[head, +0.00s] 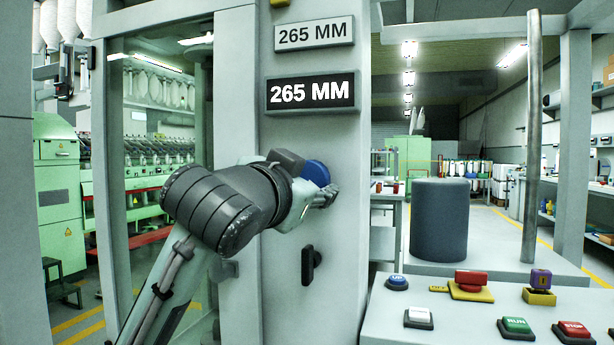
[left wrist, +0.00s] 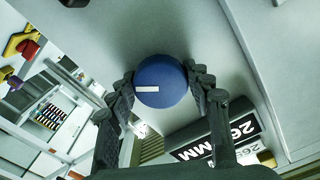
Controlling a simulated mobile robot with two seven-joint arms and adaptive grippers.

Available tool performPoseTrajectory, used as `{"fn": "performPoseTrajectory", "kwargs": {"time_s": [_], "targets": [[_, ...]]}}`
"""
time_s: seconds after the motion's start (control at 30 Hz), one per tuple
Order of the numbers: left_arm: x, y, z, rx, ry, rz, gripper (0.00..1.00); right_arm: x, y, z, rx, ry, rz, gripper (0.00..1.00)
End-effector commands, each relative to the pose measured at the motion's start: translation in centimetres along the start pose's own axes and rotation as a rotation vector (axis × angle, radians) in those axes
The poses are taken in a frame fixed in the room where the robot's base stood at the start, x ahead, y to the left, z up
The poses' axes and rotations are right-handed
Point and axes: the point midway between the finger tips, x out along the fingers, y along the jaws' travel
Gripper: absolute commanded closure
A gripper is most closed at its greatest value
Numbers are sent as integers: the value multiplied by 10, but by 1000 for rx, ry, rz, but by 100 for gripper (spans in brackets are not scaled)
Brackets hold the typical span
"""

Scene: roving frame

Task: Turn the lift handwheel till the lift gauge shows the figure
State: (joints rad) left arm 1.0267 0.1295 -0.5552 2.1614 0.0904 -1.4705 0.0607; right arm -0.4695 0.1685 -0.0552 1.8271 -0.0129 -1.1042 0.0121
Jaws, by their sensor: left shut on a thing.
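The blue round handwheel (head: 317,172) is on the grey post, partly hidden behind my left gripper (head: 318,192). In the left wrist view the blue handwheel (left wrist: 162,76) has a white mark pointing left, and the fingers of my left gripper (left wrist: 160,82) are shut on it from both sides. The black lift gauge (head: 311,93) above reads 265 MM in white. The pale plate (head: 314,34) over it also reads 265 MM. In the left wrist view the gauge (left wrist: 218,140) appears turned over. My right gripper is not in view.
A black knob (head: 311,264) sits on the post below the handwheel. At the right a grey panel carries several buttons, among them green RUN (head: 516,326) and red STOP (head: 573,330). A dark cylinder (head: 439,220) and a metal pole (head: 532,140) stand behind it.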

Motion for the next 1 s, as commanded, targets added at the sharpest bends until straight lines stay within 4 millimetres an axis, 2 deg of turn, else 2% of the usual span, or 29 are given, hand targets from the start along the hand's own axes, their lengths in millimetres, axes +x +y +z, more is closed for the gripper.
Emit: {"fn": "performPoseTrajectory", "kwargs": {"time_s": [0.3,0.83,0.87,1.0], "targets": [[0,1,0,-118,-1,1,79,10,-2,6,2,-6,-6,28],[0,1,0,-139,0,1,79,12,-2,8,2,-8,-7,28],[0,1,0,-138,0,1,48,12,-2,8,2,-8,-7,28],[0,1,0,-138,0,1,30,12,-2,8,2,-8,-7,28]]}}
